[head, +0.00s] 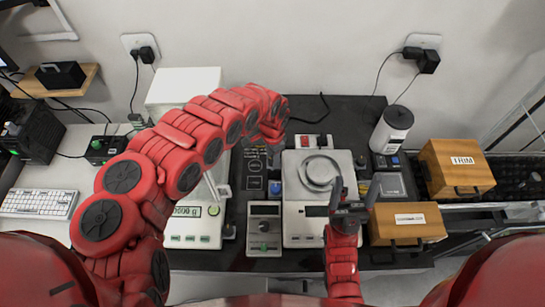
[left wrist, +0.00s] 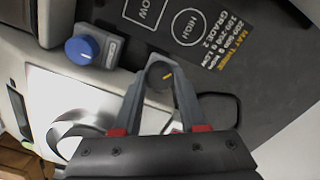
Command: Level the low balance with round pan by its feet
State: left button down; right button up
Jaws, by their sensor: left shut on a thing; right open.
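The low balance (head: 296,222) is a white box with a round metal pan (head: 319,172) and a dark display at its front. Its pan also shows at lower left in the left wrist view (left wrist: 82,125). My left gripper (left wrist: 158,80) is shut on a dark round foot knob (left wrist: 160,75) with a yellow mark, at the balance's left side. A blue knob (left wrist: 82,48) on a grey block is close by. In the head view my left gripper (head: 274,155) partly hides that side. My right gripper (head: 356,188) is open and empty near the balance's front right. I cannot make out a level bubble.
A taller balance (head: 190,240) with a lit display stands left. A small grey device (head: 264,228) sits in front of the mat (head: 254,172). At the right are a white canister (head: 391,130) and two wooden boxes, one marked TRIM (head: 457,167).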

pick_arm(q)
jog(key=shift+w, duration=0.1)
jog(key=shift+c, duration=2.2)
grip_release()
jog(key=shift+r, duration=0.1)
notch_tip(320, 180, up, 17)
jog(key=b, duration=0.2)
jog(key=shift+r, duration=0.15)
